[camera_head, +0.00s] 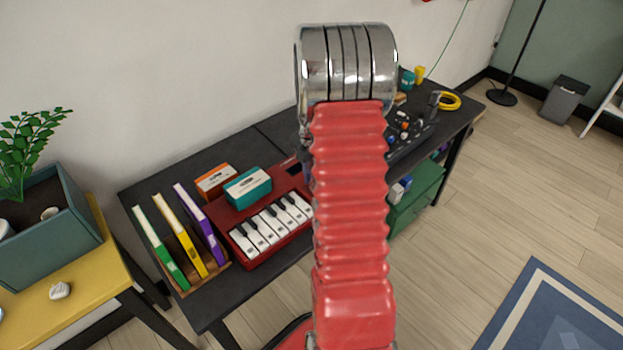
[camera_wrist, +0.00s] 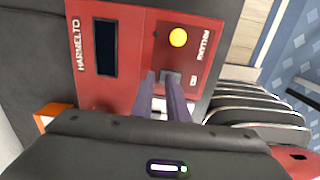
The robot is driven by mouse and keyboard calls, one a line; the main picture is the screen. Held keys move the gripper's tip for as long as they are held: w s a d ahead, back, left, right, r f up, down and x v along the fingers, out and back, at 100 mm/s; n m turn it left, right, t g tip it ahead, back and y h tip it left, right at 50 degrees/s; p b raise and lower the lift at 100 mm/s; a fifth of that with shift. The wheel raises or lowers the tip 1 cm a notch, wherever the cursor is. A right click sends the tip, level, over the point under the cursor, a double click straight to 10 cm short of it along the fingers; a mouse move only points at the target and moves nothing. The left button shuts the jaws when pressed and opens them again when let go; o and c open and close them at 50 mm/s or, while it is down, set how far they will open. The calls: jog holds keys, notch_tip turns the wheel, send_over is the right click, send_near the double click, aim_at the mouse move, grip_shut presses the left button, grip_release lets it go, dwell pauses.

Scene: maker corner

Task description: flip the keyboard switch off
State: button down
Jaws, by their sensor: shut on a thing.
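The red keyboard (camera_head: 236,222) stands on the dark bench in the head view, with its white and black keys facing the front. Its right part is hidden behind my arm. In the wrist view its red panel (camera_wrist: 150,45) shows a dark display, a yellow knob (camera_wrist: 178,37) and a small grey switch (camera_wrist: 172,76). My gripper (camera_wrist: 163,84) is at the panel, with its two dark fingers close together and shut on the switch. The fingers partly cover the switch, so I cannot tell its position. The gripper is hidden in the head view.
A teal box (camera_head: 247,188) and an orange box (camera_head: 215,181) are at the keyboard's back left. Books (camera_head: 176,238) stand in a wooden rack left of it. Small parts and yellow cable (camera_head: 449,101) lie on the bench's right. A green cabinet (camera_head: 418,197) is underneath.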

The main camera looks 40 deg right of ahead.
jog(key=shift+s+a+f, duration=0.3)
jog(key=shift+s+f, duration=0.05)
jog(key=shift+f, duration=0.35)
jog(key=shift+s, duration=0.7)
jog(key=shift+d, duration=0.1)
notch_tip(320, 180, up, 15)
jog(key=w, duration=0.1)
jog(key=shift+d+r, duration=0.15)
jog(key=shift+d, duration=0.05)
jog(key=shift+a, duration=0.1)
